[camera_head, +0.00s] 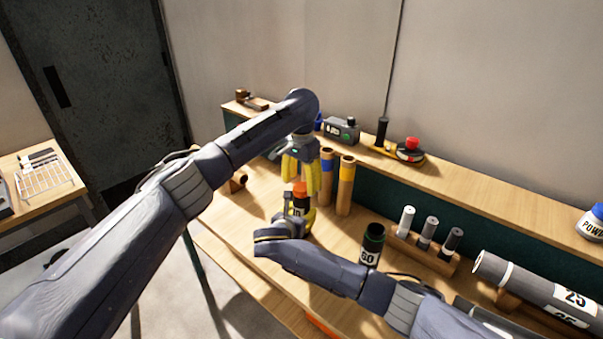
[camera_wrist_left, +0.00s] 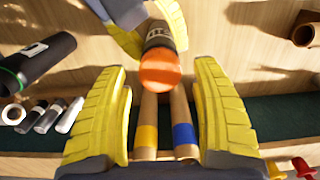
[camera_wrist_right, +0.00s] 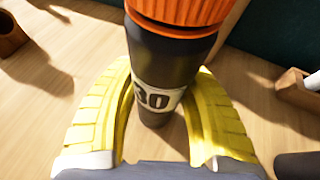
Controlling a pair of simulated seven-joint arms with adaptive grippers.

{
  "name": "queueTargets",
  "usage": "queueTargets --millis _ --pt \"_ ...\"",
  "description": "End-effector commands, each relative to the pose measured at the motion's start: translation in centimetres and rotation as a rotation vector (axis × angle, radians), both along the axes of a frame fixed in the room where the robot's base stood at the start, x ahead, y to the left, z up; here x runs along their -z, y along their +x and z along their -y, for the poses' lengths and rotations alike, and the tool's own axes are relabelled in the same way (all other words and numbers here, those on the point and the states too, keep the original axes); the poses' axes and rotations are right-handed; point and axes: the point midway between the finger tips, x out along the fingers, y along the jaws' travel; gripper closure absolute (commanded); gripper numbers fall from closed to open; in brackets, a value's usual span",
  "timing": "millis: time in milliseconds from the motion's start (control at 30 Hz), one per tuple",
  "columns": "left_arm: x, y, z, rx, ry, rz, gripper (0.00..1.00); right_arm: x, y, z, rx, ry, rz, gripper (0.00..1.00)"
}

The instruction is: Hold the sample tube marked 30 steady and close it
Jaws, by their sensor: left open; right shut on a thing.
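The dark sample tube marked 30 (camera_wrist_right: 158,85) stands upright on the bench, with an orange cap (camera_wrist_right: 180,14) on its top. A dark line shows under the cap; I cannot tell how tight it sits. In the head view the cap (camera_head: 300,188) shows above the tube. My right gripper (camera_wrist_right: 160,110) is shut around the tube's body at the label; its arm partly hides it in the head view. My left gripper (camera_head: 301,180) is open and points down just above the cap. In the left wrist view the cap (camera_wrist_left: 160,70) lies between its fingers, apart from them.
A dark tube marked 60 (camera_head: 372,243) stands to the right. Behind it a wooden rack (camera_head: 420,252) holds grey-white cylinders. Two tall brown rolls with blue (camera_head: 327,167) and yellow (camera_head: 346,175) bands stand close behind the left gripper. A large grey roll marked 25 (camera_head: 530,287) lies at right.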

Motion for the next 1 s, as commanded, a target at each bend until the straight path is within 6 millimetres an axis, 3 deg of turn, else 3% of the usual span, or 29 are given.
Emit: queueTargets --millis 200,633,1000 --pt "1.5 0.0 0.0 0.0 -0.001 -0.001 0.35 0.1 0.0 0.0 0.001 0.0 -0.001 1.0" --pt "1.9 0.0 0.0 0.0 -0.001 0.001 0.33 0.1 0.0 0.0 0.001 0.0 -0.001 1.0" --pt "1.8 0.0 0.0 0.0 0.0 0.0 0.77 0.0 0.0 0.0 0.001 0.0 -0.001 1.0"
